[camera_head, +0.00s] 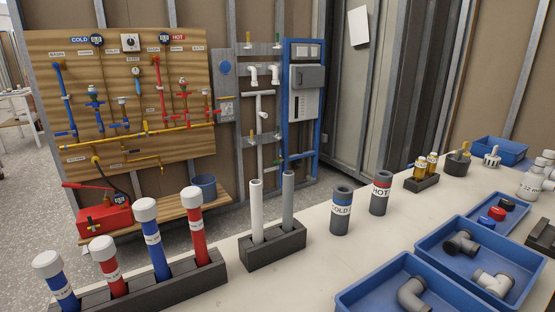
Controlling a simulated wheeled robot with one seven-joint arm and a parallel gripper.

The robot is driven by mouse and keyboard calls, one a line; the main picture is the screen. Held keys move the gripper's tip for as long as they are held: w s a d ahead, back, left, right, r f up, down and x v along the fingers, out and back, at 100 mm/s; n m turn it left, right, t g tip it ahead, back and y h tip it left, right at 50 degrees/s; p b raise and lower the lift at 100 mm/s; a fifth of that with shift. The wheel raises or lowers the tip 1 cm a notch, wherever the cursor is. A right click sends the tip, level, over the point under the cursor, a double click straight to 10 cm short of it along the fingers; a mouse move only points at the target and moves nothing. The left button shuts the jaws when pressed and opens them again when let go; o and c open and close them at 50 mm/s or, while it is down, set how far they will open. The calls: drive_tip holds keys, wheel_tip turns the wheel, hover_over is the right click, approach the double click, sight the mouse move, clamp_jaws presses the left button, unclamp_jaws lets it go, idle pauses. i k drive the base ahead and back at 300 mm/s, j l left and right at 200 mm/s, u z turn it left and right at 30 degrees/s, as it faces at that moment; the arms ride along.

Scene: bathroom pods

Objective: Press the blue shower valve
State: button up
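A wooden pipe board (190,50) stands at the back left, with COLD and HOT labels and small labels too small to read. On its left side, blue pipes carry blue-handled valves (94,90). A grey plate (228,85) beside the board bears a round blue disc (226,67). I cannot tell which blue part is the shower valve. My gripper is not in view, and nothing is seen touching the board or the plate.
A pale bench (310,265) fills the foreground. It bears a dark rack (150,291) of blue and red tubes, a block (272,250) with two pipes, COLD (341,222) and HOT (380,203) cylinders, and blue trays (430,238). A red pump box (103,222) sits below the board.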

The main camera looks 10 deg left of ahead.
sight(97, 114)
drive_tip(key=k+j, duration=0.2)
drive_tip(key=j, duration=0.2)
drive_tip(key=k+j, duration=0.2)
drive_tip(key=j, duration=0.15)
drive_tip(key=k+j+u, duration=0.1)
drive_tip(key=j, duration=0.3)
drive_tip(key=k+j, duration=0.25)
drive_tip(key=j, duration=0.15)
drive_tip(key=k+j, duration=0.15)
drive_tip(key=j, duration=0.65)
drive_tip(key=i+j+u, duration=0.1)
drive_tip(key=j, duration=0.35)
drive_tip(key=i+j, duration=0.15)
drive_tip(key=j, duration=0.25)
drive_tip(key=j+u, duration=0.1)
drive_tip(key=j, duration=0.35)
drive_tip(key=i+j, duration=0.45)
drive_tip(key=i+j+u, duration=0.1)
drive_tip(key=i+j, duration=0.8)
drive_tip(key=i, duration=0.3)
drive_tip(key=i+j+u, duration=0.1)
drive_tip(key=i+j, duration=0.35)
drive_tip(key=i+l+z, duration=0.2)
drive_tip(key=i+z, duration=0.15)
drive_tip(key=i, duration=0.8)
drive_tip(key=i+j+z, duration=0.1)
drive_tip(key=i+z, duration=0.2)
drive_tip(key=i, duration=0.85)
